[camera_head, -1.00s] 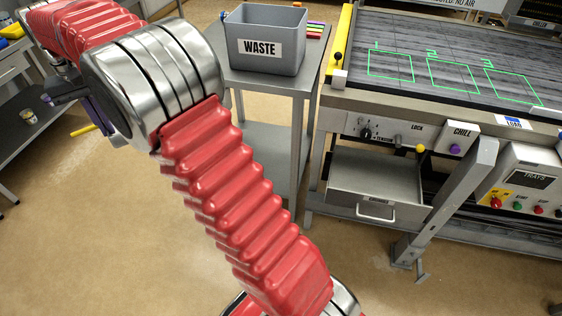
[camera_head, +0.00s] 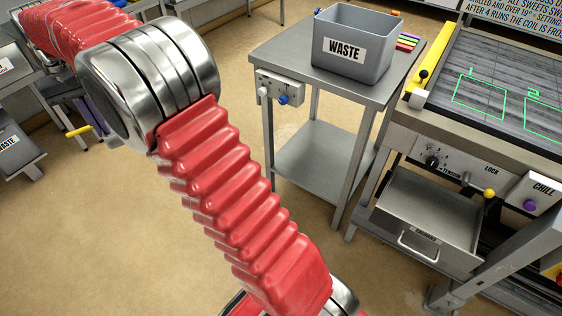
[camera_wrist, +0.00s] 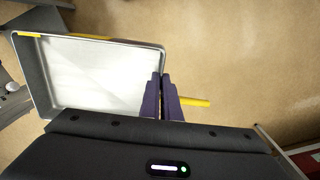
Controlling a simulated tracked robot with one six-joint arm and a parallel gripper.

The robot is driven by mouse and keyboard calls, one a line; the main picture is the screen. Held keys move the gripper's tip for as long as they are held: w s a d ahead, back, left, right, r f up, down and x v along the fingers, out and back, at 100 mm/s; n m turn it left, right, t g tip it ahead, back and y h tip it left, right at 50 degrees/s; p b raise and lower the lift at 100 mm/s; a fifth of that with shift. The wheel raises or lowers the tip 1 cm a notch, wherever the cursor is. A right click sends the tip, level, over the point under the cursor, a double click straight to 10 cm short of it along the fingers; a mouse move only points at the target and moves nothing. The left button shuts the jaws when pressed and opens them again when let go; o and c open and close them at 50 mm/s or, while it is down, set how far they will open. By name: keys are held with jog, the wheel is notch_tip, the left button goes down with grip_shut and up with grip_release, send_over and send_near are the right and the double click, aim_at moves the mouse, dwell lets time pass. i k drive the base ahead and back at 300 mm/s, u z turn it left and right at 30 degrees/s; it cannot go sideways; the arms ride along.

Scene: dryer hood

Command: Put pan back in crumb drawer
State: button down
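The pan (camera_wrist: 45,80) is a shallow grey tray with a pale inside, left of my gripper in the wrist view. My gripper (camera_wrist: 166,84) has purple fingers close together at the pan's right side, with a yellow handle (camera_wrist: 196,102) sticking out to their right. The fingers look shut on this handle. In the head view my gripper (camera_head: 95,117) is partly hidden behind my arm, with the yellow handle (camera_head: 79,131) beside it; the pan is not clear there. The crumb drawer (camera_head: 440,205) is pulled open under the machine's lock panel at right.
A grey side table (camera_head: 290,65) carries a grey waste bin (camera_head: 352,48) and stands left of the machine. A slanted grey leg (camera_head: 500,265) stands just right of the drawer. Open floor lies before the table and drawer. Dark furniture (camera_head: 15,150) stands at the left edge.

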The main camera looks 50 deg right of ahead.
aim_at(427, 213)
jog(key=u, duration=0.55)
jog(key=k, duration=1.35)
jog(key=z, duration=0.85)
